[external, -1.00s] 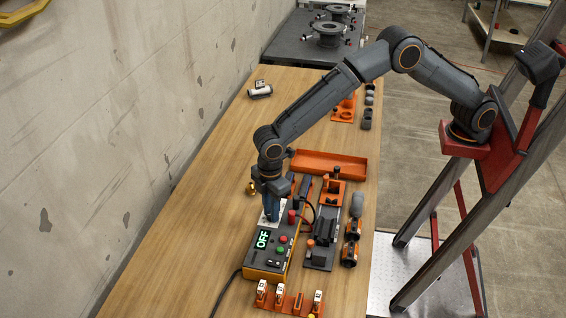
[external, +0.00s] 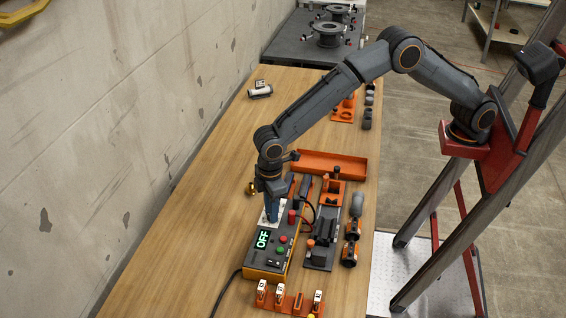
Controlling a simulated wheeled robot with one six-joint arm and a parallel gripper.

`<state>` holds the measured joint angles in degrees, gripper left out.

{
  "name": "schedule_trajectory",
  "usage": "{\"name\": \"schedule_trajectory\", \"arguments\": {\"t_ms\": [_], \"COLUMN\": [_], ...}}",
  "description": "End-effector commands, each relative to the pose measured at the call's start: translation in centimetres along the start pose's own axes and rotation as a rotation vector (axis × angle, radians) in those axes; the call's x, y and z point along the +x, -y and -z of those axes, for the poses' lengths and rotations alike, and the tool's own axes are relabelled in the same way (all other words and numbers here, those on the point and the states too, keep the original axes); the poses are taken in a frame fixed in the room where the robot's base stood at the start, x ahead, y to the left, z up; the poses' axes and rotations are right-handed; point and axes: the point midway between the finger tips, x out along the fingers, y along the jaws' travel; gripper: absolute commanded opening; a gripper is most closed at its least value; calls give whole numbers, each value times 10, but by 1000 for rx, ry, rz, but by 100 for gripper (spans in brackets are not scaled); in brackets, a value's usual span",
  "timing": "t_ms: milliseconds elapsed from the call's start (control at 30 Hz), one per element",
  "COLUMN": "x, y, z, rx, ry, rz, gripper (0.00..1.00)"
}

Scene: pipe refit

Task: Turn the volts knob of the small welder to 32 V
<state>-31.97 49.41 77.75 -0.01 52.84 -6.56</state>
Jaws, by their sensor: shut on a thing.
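The small welder (external: 259,262) is a box with dark top and yellow-orange sides on the wooden bench. Its display (external: 263,239) reads OFF in green. Red and green buttons (external: 281,245) sit to the right of the display. My gripper (external: 270,219) points down at the pale dial plate (external: 263,217) at the far end of the welder's top. It is shut on the knob there. The knob itself is hidden between the fingers, and its setting cannot be read.
An orange tray (external: 352,178) lies beyond the welder. A dark fixture (external: 323,240) and several cylinders (external: 351,246) stand to its right. An orange rack with white-tagged pieces (external: 291,303) is at the near end. The bench's left side is clear.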

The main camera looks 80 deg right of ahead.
Motion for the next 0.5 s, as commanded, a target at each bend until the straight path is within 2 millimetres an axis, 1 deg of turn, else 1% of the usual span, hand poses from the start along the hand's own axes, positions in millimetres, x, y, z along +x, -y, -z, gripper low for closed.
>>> {"name": "schedule_trajectory", "arguments": {"t_ms": [33, 100, 133, 400, 500], "x": [-1, -1, -1, -1, -5], "y": [0, 0, 0, 0, 0], "z": [0, 0, 0, 0, 1], "rx": [0, 0, 0, -1, -1], "ry": [0, 0, 0, 0, -2], "rz": [0, 0, 0, 0, 0], "gripper": [22, 34, 38, 38, 38]}}
